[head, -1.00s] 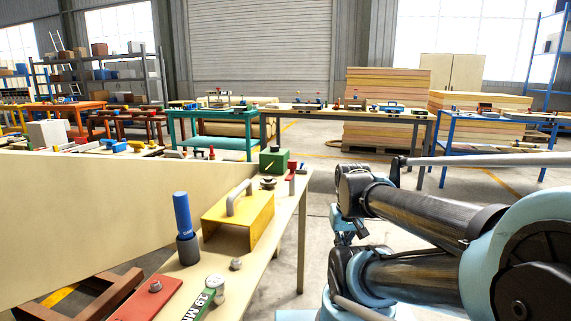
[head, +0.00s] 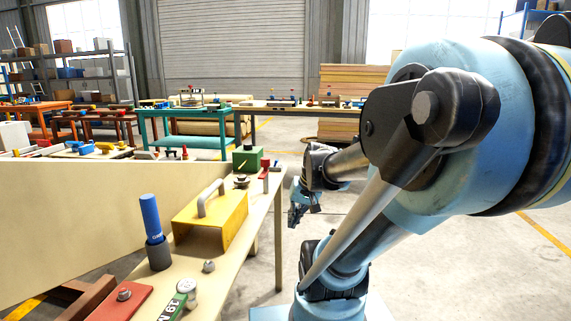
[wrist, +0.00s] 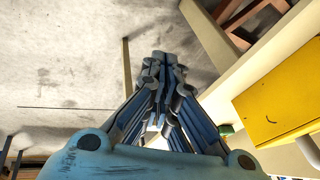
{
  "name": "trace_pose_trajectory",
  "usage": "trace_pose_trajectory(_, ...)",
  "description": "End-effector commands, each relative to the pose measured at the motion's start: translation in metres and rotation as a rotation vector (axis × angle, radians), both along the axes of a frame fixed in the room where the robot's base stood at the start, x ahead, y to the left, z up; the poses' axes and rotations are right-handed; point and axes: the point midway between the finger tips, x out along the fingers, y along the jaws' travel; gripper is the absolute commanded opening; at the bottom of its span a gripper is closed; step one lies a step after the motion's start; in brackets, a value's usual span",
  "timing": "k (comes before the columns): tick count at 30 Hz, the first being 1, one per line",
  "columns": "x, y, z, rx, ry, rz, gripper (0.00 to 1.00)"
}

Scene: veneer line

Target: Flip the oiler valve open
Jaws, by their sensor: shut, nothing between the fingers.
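I cannot tell for sure which part is the oiler valve. At the bench's far end stands a small green box (head: 247,159) with a thin lever-like piece on its face. A small red piece (head: 265,169) stands just right of it, and a dark round fitting (head: 241,182) sits in front. My gripper (head: 298,213) hangs right of the bench edge, over the floor and apart from these parts. In the wrist view its fingers (wrist: 163,68) are together and empty. A bit of green (wrist: 226,130) shows beside them.
A yellow cover with a grey handle (head: 211,222) stands on the bench, also in the wrist view (wrist: 282,105).

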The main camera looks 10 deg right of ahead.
Motion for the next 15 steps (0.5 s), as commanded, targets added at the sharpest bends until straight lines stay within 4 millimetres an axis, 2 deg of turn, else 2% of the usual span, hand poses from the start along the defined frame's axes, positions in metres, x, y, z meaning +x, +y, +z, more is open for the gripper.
trace_pose_trajectory(1, 0.016, 0.002, 0.005, 0.036, -0.017, -0.018, 0.0)
trace_pose_trajectory(8, 0.085, 0.012, 0.027, 0.212, -0.103, -0.101, 0.0)
trace_pose_trajectory(15, 0.158, 0.007, 0.047, 0.388, -0.197, -0.198, 0.0)
